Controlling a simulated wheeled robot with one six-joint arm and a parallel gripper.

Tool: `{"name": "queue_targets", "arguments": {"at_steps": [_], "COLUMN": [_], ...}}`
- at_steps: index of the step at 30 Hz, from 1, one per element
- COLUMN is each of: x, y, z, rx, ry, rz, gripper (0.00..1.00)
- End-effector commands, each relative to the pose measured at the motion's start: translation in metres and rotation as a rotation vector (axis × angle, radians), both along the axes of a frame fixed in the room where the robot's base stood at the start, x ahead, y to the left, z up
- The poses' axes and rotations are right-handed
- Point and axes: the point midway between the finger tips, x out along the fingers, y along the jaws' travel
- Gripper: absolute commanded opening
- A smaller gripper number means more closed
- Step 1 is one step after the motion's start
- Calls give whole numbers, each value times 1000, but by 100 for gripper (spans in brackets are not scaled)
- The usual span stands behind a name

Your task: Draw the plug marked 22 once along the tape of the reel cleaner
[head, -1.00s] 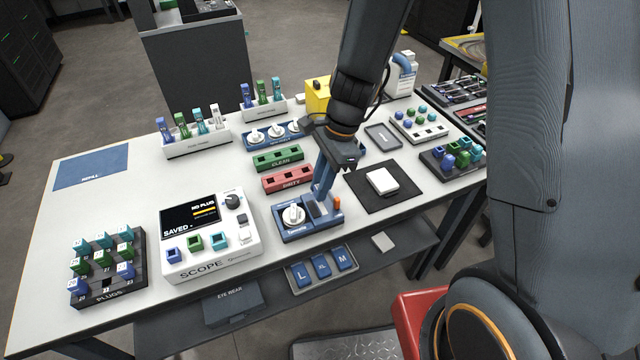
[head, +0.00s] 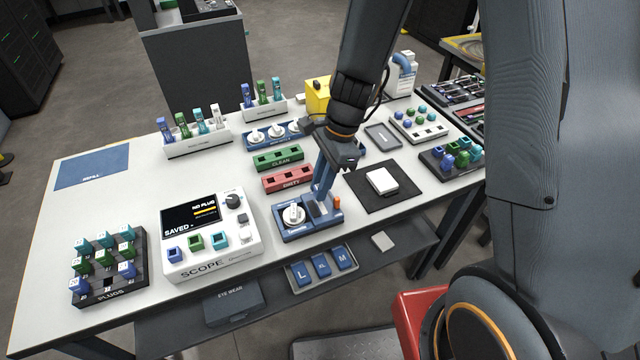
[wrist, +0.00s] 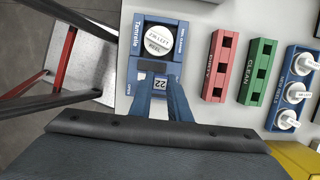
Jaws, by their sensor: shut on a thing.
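The reel cleaner (head: 287,235) is a blue box with a white round reel on top, near the front edge of the table; it also shows at the top of the wrist view (wrist: 133,75). My gripper (head: 320,203) points down over the right part of the cleaner, beside the reel. In the wrist view my gripper (wrist: 160,90) is shut on the plug marked 22 (wrist: 159,83), whose label shows between the fingers. The plug is over or at the dark tape window. I cannot tell whether its tip touches the tape, as the fingers hide it.
Green CLEAN (head: 278,157) and red DIRTY (head: 287,180) blocks stand behind the cleaner. The scope (head: 210,262) is to its left, a dark mat (head: 385,203) to its right. The plug rack (head: 108,297) has an empty front-middle slot. Spare reels (head: 272,145) stand farther back.

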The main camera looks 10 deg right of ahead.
Motion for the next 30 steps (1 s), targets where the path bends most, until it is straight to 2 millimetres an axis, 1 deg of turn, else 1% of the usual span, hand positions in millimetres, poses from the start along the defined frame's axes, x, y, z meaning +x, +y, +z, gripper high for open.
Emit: {"name": "queue_targets", "arguments": {"at_steps": [30], "x": [-15], "y": [-4], "z": [-1], "rx": [0], "ry": [5], "rz": [0], "gripper": [0]}}
